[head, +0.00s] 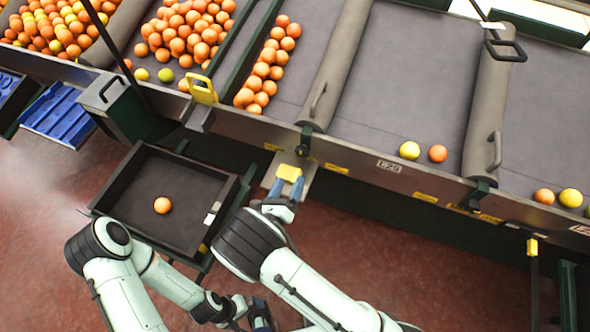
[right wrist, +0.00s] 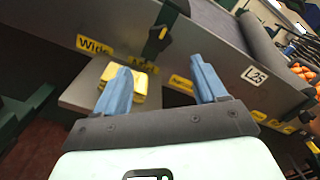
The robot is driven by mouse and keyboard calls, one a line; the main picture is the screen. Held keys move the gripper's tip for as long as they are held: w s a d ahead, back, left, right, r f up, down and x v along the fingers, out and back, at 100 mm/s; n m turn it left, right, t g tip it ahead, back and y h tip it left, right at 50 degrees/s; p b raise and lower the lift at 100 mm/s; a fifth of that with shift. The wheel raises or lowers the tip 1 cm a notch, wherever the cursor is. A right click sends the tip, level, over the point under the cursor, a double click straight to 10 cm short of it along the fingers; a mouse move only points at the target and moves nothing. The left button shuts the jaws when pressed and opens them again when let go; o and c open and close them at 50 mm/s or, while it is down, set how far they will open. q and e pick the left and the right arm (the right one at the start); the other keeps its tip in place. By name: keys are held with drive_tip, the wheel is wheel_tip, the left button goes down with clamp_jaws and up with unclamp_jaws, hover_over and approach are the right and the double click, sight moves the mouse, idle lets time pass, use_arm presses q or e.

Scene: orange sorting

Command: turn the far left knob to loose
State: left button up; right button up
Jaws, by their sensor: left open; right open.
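A dark knob (head: 304,141) with a yellow mark sits on the conveyor's front rail. It also shows in the right wrist view (right wrist: 157,42), beside a yellow label reading "Wide" (right wrist: 94,44). It is the leftmost such knob I can make out; another dark one (head: 479,193) is further right. My right gripper (head: 287,184) has blue fingers, open and empty, below the rail and apart from the knob. In the right wrist view its left finger (right wrist: 116,92) overlaps a yellow block (right wrist: 141,86). My left gripper (head: 250,318) is low in the head view, open, with its fingers partly cut off.
The yellow block rests on a grey metal plate (head: 303,187) below the rail. A dark tray (head: 128,177) with one orange stands to the left. Oranges lie on the belts behind the rail. Red floor (head: 390,260) is open at lower right.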

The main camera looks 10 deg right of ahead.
drive_tip(key=v, duration=0.2)
drive_tip(key=shift+s+a, duration=0.2)
drive_tip(key=shift+s, duration=0.05)
idle(0.4)
